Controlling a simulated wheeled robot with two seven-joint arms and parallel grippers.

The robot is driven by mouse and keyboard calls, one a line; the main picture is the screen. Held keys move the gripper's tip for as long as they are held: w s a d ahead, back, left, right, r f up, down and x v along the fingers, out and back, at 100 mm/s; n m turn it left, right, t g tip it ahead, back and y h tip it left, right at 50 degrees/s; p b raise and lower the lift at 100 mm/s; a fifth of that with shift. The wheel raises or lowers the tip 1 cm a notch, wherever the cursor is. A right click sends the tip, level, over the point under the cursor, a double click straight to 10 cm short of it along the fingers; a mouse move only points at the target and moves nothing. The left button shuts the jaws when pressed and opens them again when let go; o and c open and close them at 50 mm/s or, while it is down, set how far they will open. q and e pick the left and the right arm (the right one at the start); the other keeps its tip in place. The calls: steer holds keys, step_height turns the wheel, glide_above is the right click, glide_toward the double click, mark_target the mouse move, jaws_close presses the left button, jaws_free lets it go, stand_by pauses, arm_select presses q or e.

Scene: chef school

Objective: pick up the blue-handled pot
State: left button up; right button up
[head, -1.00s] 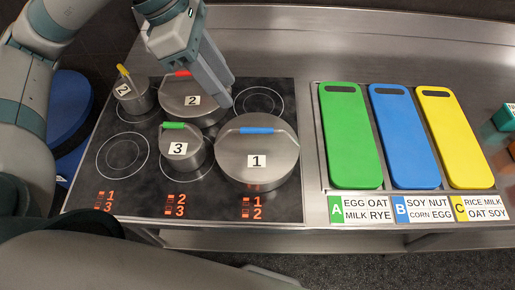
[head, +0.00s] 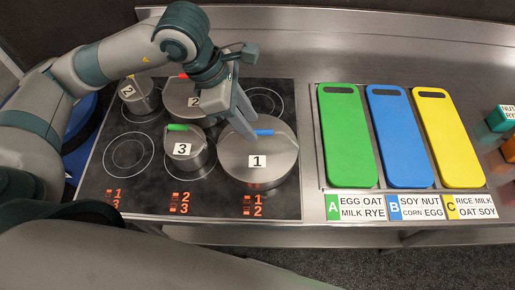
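The blue-handled pot (head: 230,168) is the large steel one labelled 1. It stands on the front right of the black cooktop. My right gripper is not in view.
The green-handled pot 3 (head: 186,160) stands close on the left. The red-handled pot 2 (head: 176,108) is behind, partly hidden by my arm. A yellow-handled pot (head: 141,103) is at back left. Green (head: 345,140), blue (head: 399,140) and yellow (head: 448,140) boards lie right.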

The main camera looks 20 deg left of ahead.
mark_target(256, 130)
arm_select(q)
steer(key=shift+p+x, duration=0.85)
steer(key=shift+p, duration=0.15)
steer(key=shift+p+x, duration=0.55)
steer(key=shift+x, duration=0.5)
steer(key=shift+w+d+f, duration=0.25)
steer(key=shift+f, duration=0.3)
steer(key=shift+f, duration=0.15)
steer(key=shift+f+b, duration=0.15)
steer(key=shift+b, duration=0.45)
